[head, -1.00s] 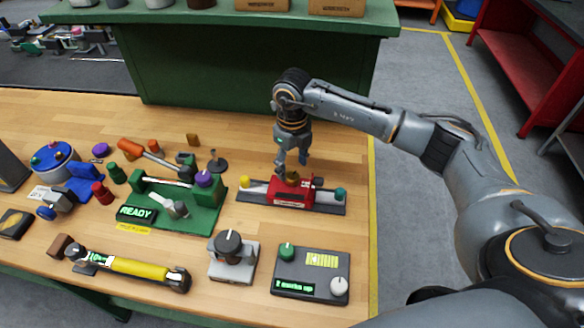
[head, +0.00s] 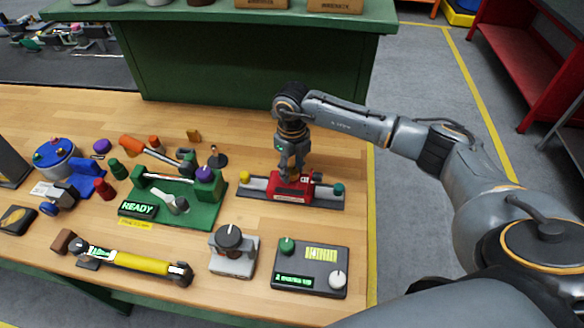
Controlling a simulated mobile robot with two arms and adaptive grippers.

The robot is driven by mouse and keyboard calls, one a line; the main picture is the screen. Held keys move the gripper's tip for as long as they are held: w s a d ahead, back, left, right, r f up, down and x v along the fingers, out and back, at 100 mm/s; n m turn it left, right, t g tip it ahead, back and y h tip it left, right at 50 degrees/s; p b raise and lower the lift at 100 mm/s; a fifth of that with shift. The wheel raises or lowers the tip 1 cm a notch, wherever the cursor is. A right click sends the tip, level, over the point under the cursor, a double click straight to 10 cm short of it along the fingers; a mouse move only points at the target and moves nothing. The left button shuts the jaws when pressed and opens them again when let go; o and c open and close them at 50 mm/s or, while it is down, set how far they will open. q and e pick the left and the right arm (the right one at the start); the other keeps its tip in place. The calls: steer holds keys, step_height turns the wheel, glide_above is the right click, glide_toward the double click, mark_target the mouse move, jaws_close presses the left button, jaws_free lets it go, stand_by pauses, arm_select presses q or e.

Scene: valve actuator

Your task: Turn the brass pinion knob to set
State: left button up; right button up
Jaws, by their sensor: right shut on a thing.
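My right gripper (head: 290,172) points down onto the top of a red block-shaped device (head: 292,189) on a dark rail base (head: 325,203), with a yellow knob (head: 244,177) at its left and a teal knob (head: 338,189) at its right. The gripper is shut on the brass pinion knob on top of the red device; its fingers hide the knob. My left gripper is not in view.
A green fixture with a READY display (head: 138,209) stands left of the red device. A dark panel with two knobs (head: 322,268), a grey block with a black knob (head: 231,262) and a yellow-handled tool (head: 140,262) lie in front. A green shelf (head: 250,60) stands behind.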

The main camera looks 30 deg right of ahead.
steer(key=shift+m+b, duration=0.35)
steer(key=shift+m, duration=0.25)
steer(key=m+b, duration=0.2)
steer(key=m, duration=0.2)
steer(key=shift+w+m, duration=0.1)
steer(key=shift+m, duration=0.3)
steer(key=m, duration=0.3)
steer(key=shift+m+b, duration=0.3)
steer(key=shift+b, duration=0.05)
steer(key=shift+m, duration=1.6)
steer(key=shift+r+b, duration=0.1)
steer(key=shift+b, duration=0.2)
steer(key=o, duration=1.2)
steer(key=shift+c, duration=0.2)
